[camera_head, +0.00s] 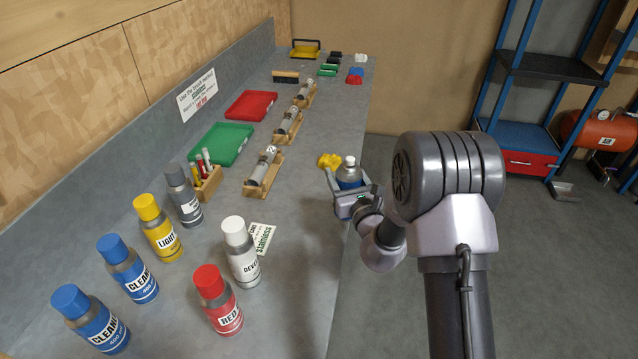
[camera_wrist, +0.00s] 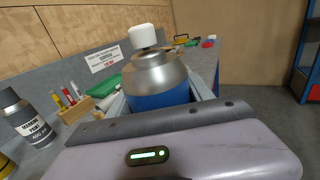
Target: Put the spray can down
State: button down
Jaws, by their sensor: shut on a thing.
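My gripper (camera_head: 352,190) is shut on a spray can (camera_head: 348,174) with a blue body, silver shoulder and white nozzle. The can is upright at the right edge of the grey bench (camera_head: 312,210). I cannot tell how high its base is, as my gripper hides its lower part. In the wrist view the can (camera_wrist: 155,80) stands between the fingers, its blue body partly hidden by the gripper's body.
Several capped cans, including a red one (camera_head: 218,299) and a white one (camera_head: 241,252), stand at the near left. Wooden racks (camera_head: 263,188) with cans lie mid-bench. A yellow item (camera_head: 329,160) is beside the held can. Bare bench lies between the racks and right edge.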

jog(key=w+a+f+b, duration=0.3)
jog(key=w+a+f, duration=0.1)
jog(key=w+a, duration=0.3)
jog(key=shift+w+a+f, duration=0.15)
jog(key=shift+w+f, duration=0.2)
jog(key=shift+w, duration=0.7)
jog(key=shift+c, duration=2.1)
grip_release()
jog(key=shift+f+b, duration=0.15)
jog(key=shift+b, duration=0.15)
